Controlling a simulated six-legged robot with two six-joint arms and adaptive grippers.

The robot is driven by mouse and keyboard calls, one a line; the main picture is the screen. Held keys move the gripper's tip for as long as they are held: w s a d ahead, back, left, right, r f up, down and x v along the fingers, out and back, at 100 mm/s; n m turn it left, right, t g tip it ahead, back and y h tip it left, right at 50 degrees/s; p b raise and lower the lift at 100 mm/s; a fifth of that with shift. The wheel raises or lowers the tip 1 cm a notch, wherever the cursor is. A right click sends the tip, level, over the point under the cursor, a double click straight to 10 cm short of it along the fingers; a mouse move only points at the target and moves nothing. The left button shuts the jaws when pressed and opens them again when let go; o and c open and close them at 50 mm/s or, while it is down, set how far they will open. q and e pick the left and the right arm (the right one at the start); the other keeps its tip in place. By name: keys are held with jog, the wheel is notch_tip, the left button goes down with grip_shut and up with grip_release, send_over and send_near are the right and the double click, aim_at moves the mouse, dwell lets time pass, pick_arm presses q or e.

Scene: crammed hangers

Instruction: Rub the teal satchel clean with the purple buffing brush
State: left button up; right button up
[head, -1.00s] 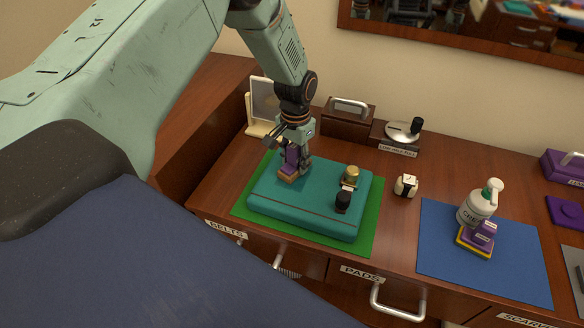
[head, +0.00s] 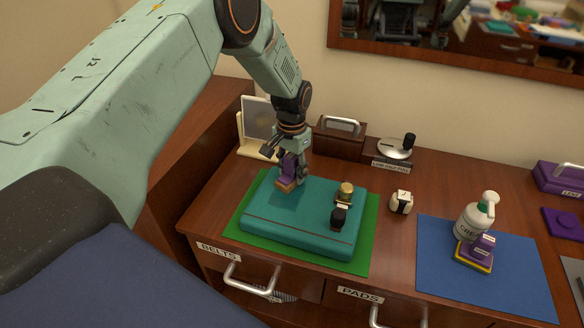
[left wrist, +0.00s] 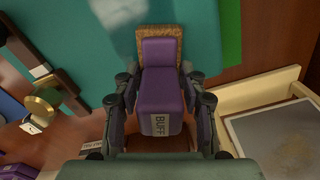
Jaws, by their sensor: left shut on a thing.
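The teal satchel (head: 290,225) lies flat on a green mat (head: 369,232) on the wooden dresser top. My left gripper (head: 290,176) is shut on the purple buffing brush (head: 287,170), over the satchel's back left part. In the left wrist view the brush (left wrist: 160,95) is labelled BUFF, and its tan pad points to the satchel (left wrist: 100,40). I cannot tell whether the pad touches it. A pale smudge (left wrist: 127,12) shows on the satchel there. My right gripper is out of view.
A cream-framed panel (head: 258,125) stands behind the gripper, with a brown handled box (head: 340,138) and a silver dial device (head: 395,149) beside it. A white pump bottle (head: 477,215) and another purple brush (head: 476,252) stand on a blue mat (head: 500,280) at right.

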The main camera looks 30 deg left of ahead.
aim_at(287, 182)
pick_arm(q)
jog(key=shift+s+d+p, duration=0.15)
jog(key=shift+s+p, duration=0.3)
jog(key=shift+s, duration=0.15)
jog(key=shift+s+d+p, duration=0.15)
jog(key=shift+s+p, duration=0.3)
jog(key=shift+s, duration=0.15)
jog(key=shift+s+d+f+p, duration=0.1)
jog(key=shift+s+f+p, duration=0.2)
jog(key=shift+s, duration=0.25)
jog(key=s+p, duration=0.2)
jog(key=shift+s+d+r+p, duration=0.2)
jog(key=shift+d+p, duration=0.05)
jog(key=shift+p, duration=0.05)
jog(key=shift+s+d+f+p, duration=0.1)
jog(key=shift+s+p, duration=0.35)
jog(key=shift+s, duration=0.15)
jog(key=shift+w+r+p, duration=0.25)
jog(key=shift+r+p, duration=0.65)
jog(key=shift+r, duration=0.2)
notch_tip(287, 182, up, 3)
jog(key=shift+r+p, duration=0.1)
jog(key=shift+p, duration=1.15)
jog(key=shift+r+p, duration=0.4)
